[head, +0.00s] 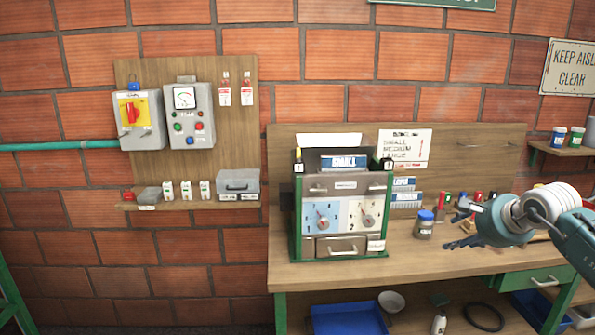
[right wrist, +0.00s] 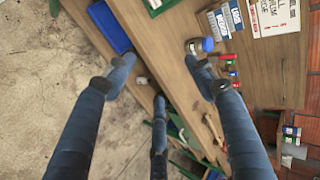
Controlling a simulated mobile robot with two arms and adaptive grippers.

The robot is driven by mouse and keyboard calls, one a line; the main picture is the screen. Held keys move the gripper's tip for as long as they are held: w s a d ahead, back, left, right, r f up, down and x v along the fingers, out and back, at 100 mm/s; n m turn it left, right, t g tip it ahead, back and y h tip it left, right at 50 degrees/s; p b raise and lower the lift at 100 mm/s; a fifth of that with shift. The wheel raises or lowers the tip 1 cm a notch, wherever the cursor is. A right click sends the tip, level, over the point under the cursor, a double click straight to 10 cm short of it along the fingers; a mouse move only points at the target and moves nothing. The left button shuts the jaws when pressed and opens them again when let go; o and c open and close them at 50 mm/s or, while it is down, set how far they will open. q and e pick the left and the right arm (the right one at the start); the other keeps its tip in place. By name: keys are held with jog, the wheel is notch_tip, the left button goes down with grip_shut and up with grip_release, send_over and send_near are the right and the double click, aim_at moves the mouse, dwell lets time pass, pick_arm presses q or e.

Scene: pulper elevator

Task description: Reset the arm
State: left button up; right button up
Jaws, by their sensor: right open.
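My right arm comes in from the right edge of the head view. Its gripper (head: 462,226) is over the right part of the wooden workbench (head: 440,262), pointing left. In the right wrist view its dark fingers are spread wide with nothing between them (right wrist: 160,85). A jar with a blue lid (head: 424,224) stands on the bench just left of the fingers in the head view. It also shows beyond a fingertip in the right wrist view (right wrist: 206,45). My left gripper is in neither view.
A green-framed machine with dials (head: 342,215) stands on the bench's left part. Small tools and bottles (head: 440,201) stand behind my gripper. A control box with a gauge (head: 190,115) hangs on the wall board. A blue bin (head: 347,319) is below the bench. The bench front is clear.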

jog(key=a+f+m+y, duration=0.8)
jog(key=a+f+m, duration=0.5)
jog(key=a+f, duration=0.7)
jog(key=s+d+f+m+t+h, duration=0.2)
jog(key=s+f+m, duration=0.1)
jog(key=f+m, duration=0.6)
jog(key=s+d+f+m+t+h, duration=0.15)
jog(key=s+f+m, duration=0.35)
jog(key=f, duration=0.5)
jog(key=s+d+f+m+g+h, duration=0.2)
jog(key=s+f+m, duration=0.6)
jog(key=s+f, duration=0.3)
jog(key=s+d+f+m+g+h, duration=0.25)
jog(key=s+f+m, duration=0.45)
jog(key=s+f, duration=0.4)
jog(key=s+a+f+m+g, duration=0.1)
jog(key=s+f+m+g, duration=0.1)
jog(key=s, duration=0.9)
jog(key=s+a+f+m+g, duration=0.2)
jog(key=s+f+m, duration=0.3)
jog(key=s, duration=0.7)
jog(key=s+a+f+m+g, duration=0.2)
jog(key=s+f, duration=0.4)
jog(key=s, duration=0.5)
jog(key=shift+s+a+m+g+h, duration=0.2)
jog(key=shift+s+m+g+h, duration=0.15)
jog(key=shift+m+g, duration=0.35)
